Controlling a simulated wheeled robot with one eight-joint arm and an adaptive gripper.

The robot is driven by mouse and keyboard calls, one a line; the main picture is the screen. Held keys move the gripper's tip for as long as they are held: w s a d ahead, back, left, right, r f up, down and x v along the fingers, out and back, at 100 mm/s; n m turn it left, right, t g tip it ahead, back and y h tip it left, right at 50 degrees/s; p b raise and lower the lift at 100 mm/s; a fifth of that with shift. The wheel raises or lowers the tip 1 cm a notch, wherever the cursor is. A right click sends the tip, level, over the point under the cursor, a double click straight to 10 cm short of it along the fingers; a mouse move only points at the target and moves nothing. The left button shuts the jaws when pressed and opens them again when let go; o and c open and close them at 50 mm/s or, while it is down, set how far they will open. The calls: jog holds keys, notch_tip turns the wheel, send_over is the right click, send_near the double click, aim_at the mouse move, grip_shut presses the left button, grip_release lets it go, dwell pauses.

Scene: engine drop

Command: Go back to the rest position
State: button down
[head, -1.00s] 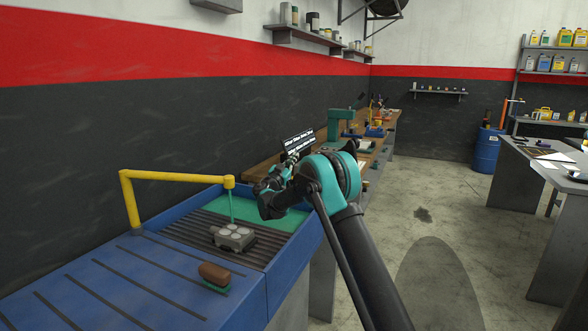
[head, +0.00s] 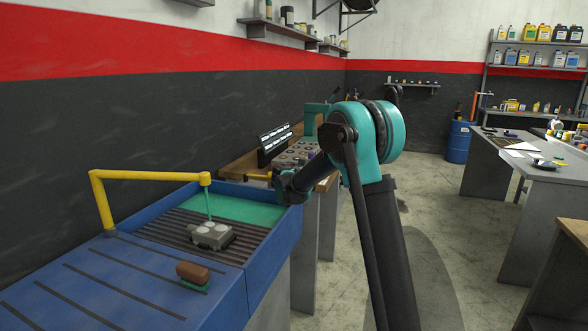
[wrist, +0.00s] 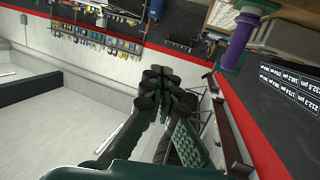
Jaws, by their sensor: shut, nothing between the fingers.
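My gripper (wrist: 160,82) shows in the wrist view with its dark fingers together and nothing between them. In the head view my arm is folded, its teal elbow raised right of the blue wash station. The gripper itself is mostly hidden behind the arm there. An engine part (head: 212,235), grey with round openings, sits on the dark slats of the wash station (head: 160,285). My arm is apart from it.
A yellow pipe (head: 150,175) arches over the station. A brush (head: 193,274) lies on its blue top. A wooden workbench (head: 240,165) with a dark display panel (head: 275,143) stands behind. Open floor and a grey table (head: 535,168) lie to the right.

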jog(key=s+d+f+n+g+y, duration=0.15)
jog(key=s+d+f, duration=0.25)
jog(key=s, duration=0.4)
jog(key=s+d+f+g+y, duration=0.1)
jog(key=s+d+f+g, duration=0.2)
jog(key=s+d, duration=0.35)
jog(key=s+d+f+n+g+y, duration=0.1)
jog(key=s+d+f+g, duration=0.2)
jog(key=s, duration=0.7)
jog(key=s+a+f+n+y, duration=0.1)
jog(key=s+f, duration=0.3)
jog(key=s, duration=0.4)
jog(key=s+a+f+n+g+y, duration=0.1)
jog(key=s+a+f+n+y, duration=0.1)
jog(key=s, duration=0.7)
jog(key=s+a+f+n+y, duration=0.1)
jog(key=s+a+f+y, duration=0.1)
jog(key=s+f, duration=0.5)
jog(key=shift+s+y, duration=0.75)
jog(key=shift+n, duration=0.25)
